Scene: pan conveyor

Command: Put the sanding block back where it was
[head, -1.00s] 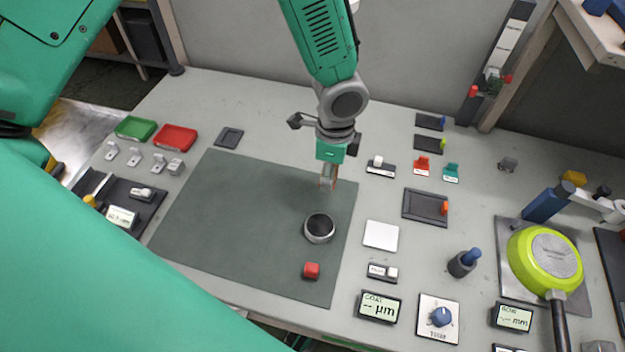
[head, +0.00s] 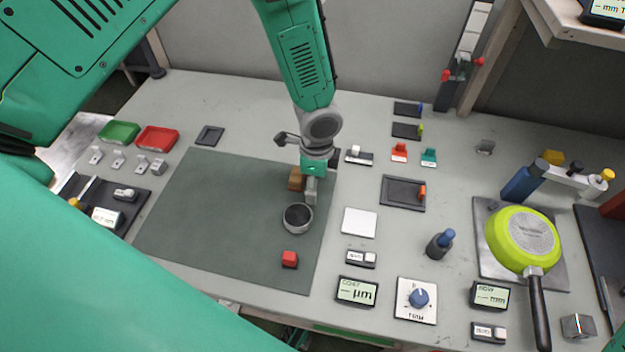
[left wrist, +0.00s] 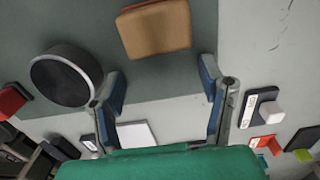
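The sanding block, a tan-brown block (head: 297,178), is on the dark green mat (head: 215,215) near its right edge. In the left wrist view the block (left wrist: 155,28) lies beyond my fingertips, in line with the gap between them. My left gripper (head: 310,190) is low over the mat, just right of the block in the head view. Its two fingers (left wrist: 163,85) are apart with nothing between them. Part of the block is behind the gripper in the head view. My right gripper is in neither view.
A dark round cup with a metal rim (head: 298,218) stands close in front of my left gripper. A red cube (head: 289,259) is nearer the front. A white pad (head: 360,222) lies right of the mat. The mat's left part is clear.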

